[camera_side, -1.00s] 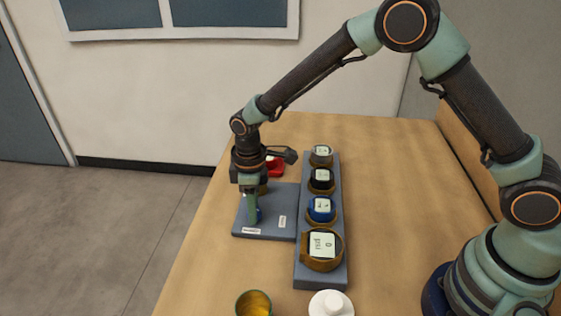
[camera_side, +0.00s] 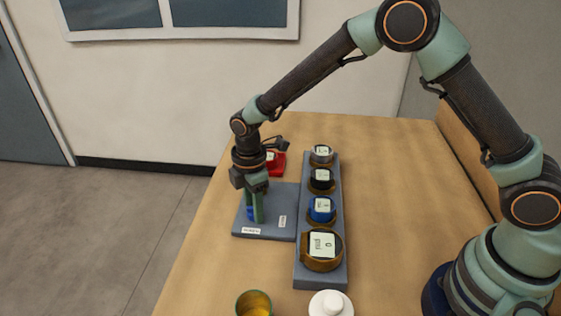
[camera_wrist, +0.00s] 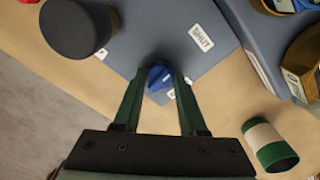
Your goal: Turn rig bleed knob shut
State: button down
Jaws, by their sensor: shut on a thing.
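The blue bleed knob (camera_wrist: 157,76) stands on the grey rig plate (camera_wrist: 150,50), between my fingertips in the wrist view. My gripper (camera_wrist: 158,80) points down and is shut on it, with one green finger on each side. In the side view my gripper (camera_side: 256,216) is low over the plate (camera_side: 276,198), and a sliver of the blue knob (camera_side: 249,213) shows by the fingers. A white label reading SHUT (camera_wrist: 201,38) lies on the plate to the right of the knob. The knob's pointing direction is mostly hidden.
A row of several gauges on a grey base (camera_side: 308,278) stands right of the plate. A red object (camera_side: 277,163) lies behind. A cup with amber contents (camera_side: 253,304) and a white lidded item (camera_side: 331,304) stand at the front. A black cylinder (camera_wrist: 78,28) is left of the knob.

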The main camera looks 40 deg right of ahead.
jog(key=shift+r, duration=0.1)
jog(key=shift+c, duration=2.2)
grip_release()
notch_tip(320, 180, up, 12)
